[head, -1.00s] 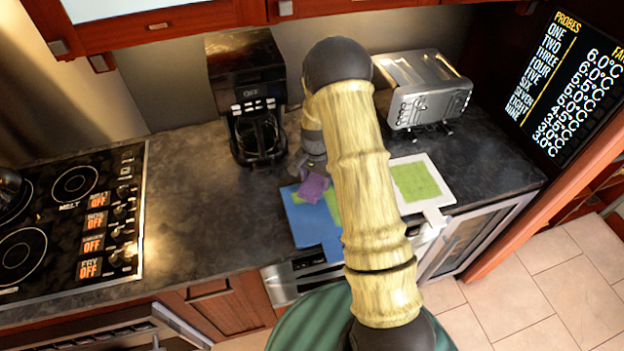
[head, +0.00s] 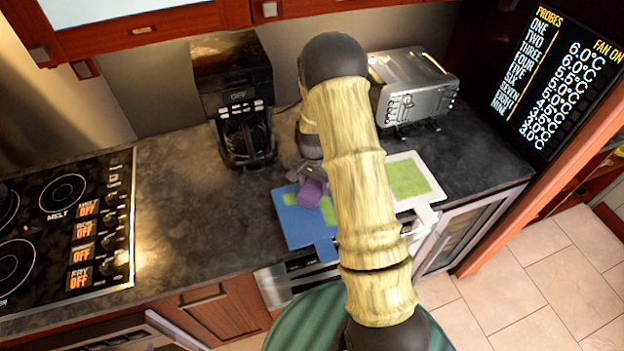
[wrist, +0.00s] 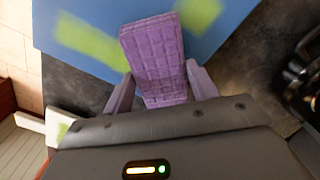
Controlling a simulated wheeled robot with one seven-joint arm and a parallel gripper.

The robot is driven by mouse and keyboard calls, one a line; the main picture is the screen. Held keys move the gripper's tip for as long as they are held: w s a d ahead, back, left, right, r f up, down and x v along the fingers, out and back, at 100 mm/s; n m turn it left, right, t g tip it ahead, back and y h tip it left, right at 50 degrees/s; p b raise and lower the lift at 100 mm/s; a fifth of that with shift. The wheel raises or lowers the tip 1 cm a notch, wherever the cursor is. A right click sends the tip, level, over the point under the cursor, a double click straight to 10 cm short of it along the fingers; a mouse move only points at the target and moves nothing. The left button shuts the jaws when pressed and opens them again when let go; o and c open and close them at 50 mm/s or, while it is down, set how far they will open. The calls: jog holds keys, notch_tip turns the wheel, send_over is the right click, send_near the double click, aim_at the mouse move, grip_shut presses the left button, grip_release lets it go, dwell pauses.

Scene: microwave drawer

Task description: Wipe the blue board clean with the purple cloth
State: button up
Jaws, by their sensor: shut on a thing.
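The blue board (head: 296,226) lies flat on the counter near its front edge. It bears green marks, one (head: 328,211) showing beside my arm in the head view. In the wrist view, green shows on the blue board (wrist: 215,45) on both sides of the cloth. My gripper (wrist: 162,88) is shut on the purple cloth (wrist: 152,50), which stands out from the fingers over the board. The purple cloth (head: 312,190) also shows in the head view, above the board's back part. I cannot tell whether it touches the board. My arm hides the board's right part.
A white board (head: 428,196) with a green patch lies right of my arm. A coffee maker (head: 240,105) and a toaster (head: 420,90) stand behind. A stove (head: 62,235) is at left. Bare counter (head: 190,200) lies between stove and blue board.

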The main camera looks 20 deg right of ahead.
aim_at(319, 198)
jog(key=shift+s, duration=0.15)
jog(key=shift+s+f, duration=0.1)
jog(key=shift+s, duration=0.9)
jog(key=shift+s, duration=1.15)
jog(key=shift+s+b, duration=0.35)
jog(key=shift+s, duration=0.6)
jog(key=shift+s, duration=0.15)
